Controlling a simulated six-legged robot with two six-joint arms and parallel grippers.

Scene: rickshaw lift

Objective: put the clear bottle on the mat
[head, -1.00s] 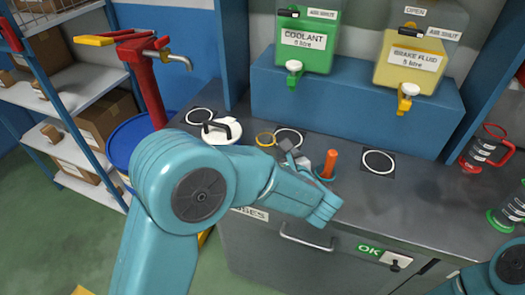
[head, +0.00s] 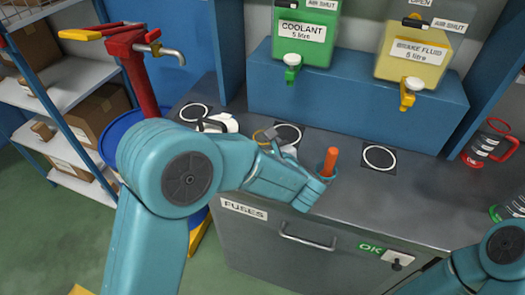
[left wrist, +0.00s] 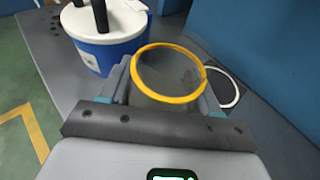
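A see-through vessel with a yellow-orange rim (left wrist: 168,75) stands between the fingers of my left gripper (left wrist: 160,95); it looks like the clear bottle. In the head view its rim (head: 265,136) shows just beyond my left gripper (head: 278,150). The fingers flank the vessel closely, but whether they press on it cannot be told. A dark mat with a white ring (left wrist: 235,88) lies right beside the vessel; it also shows in the head view (head: 289,133). Two similar mats show, at the back left (head: 196,111) and at the right (head: 380,158). My right gripper is out of view.
A blue-and-white tub (left wrist: 105,42) stands left of the vessel. An orange stick (head: 330,160) stands in a holder right of my left gripper. A blue ledge (head: 350,95) bears coolant and brake-fluid containers. A red-handled jug (head: 487,143) stands at the right.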

